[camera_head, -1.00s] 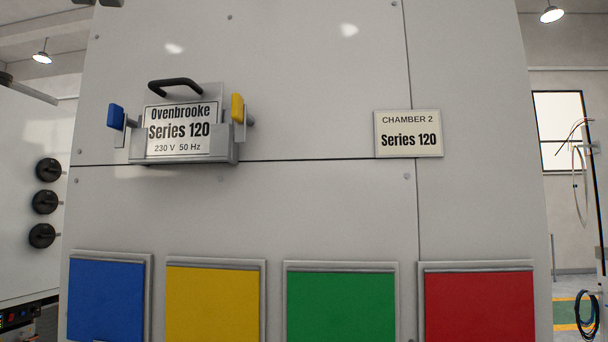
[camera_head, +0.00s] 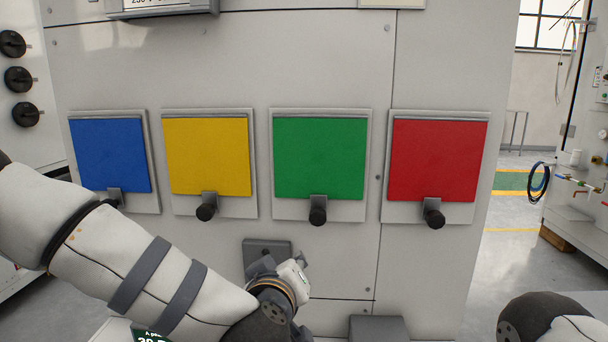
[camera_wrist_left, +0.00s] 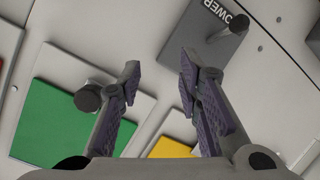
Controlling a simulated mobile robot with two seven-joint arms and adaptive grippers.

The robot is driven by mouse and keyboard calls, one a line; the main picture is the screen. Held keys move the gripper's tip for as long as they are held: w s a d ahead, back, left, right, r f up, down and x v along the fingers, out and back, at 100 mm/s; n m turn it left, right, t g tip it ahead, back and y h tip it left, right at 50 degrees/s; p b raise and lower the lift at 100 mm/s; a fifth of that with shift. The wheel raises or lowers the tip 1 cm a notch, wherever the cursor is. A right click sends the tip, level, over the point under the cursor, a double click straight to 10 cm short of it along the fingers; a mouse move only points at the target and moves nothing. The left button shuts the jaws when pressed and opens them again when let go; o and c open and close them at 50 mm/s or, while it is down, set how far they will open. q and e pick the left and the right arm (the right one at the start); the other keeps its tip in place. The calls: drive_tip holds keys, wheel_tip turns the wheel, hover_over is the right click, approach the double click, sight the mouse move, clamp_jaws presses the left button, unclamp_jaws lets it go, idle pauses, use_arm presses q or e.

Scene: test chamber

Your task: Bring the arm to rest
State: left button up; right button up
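My left arm (camera_head: 150,270) comes in from the left in the head view and reaches across the lower front of the cabinet. Its wrist is in front of a grey plate (camera_head: 266,248) below the yellow and green panels, and the fingers are mostly hidden there. In the left wrist view my left gripper (camera_wrist_left: 160,70) is open, with its two purple-padded fingers apart and nothing between them. A grey plate lettered "POWER" (camera_wrist_left: 208,45) with a protruding post lies beyond the fingertips, apart from them. Part of my right arm (camera_head: 545,318) shows at bottom right; its gripper is out of view.
Blue (camera_head: 110,152), yellow (camera_head: 208,155), green (camera_head: 320,157) and red (camera_head: 438,160) panels with black knobs line the cabinet front above my left arm. A grey box (camera_head: 378,328) stands low in front. Open floor (camera_head: 505,265) lies right of the cabinet.

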use_arm(q)
drive_tip(key=s+a+f+m+g+h, duration=0.1)
drive_tip(key=s+a+f+m+g, duration=0.2)
drive_tip(key=s+f, duration=0.85)
drive_tip(key=s+a+f+m+g, duration=0.1)
drive_tip(key=s+a+f+g, duration=0.3)
drive_tip(key=s+f, duration=0.8)
drive_tip(key=s+a+f+g, duration=0.2)
drive_tip(key=s+a+g, duration=0.1)
drive_tip(key=s, duration=0.5)
drive_tip(key=s+a+f+g+y, duration=0.1)
drive_tip(key=s+a+f+g, duration=0.2)
drive_tip(key=s+a, duration=0.2)
drive_tip(key=s+a+f+m+g+y, duration=0.1)
drive_tip(key=s+a+f+g, duration=0.2)
drive_tip(key=s, duration=0.8)
drive_tip(key=shift+s+a+f+g, duration=0.15)
drive_tip(key=shift+a+f+g, duration=0.1)
drive_tip(key=shift+a+g, duration=0.35)
drive_tip(key=shift+c, duration=0.2)
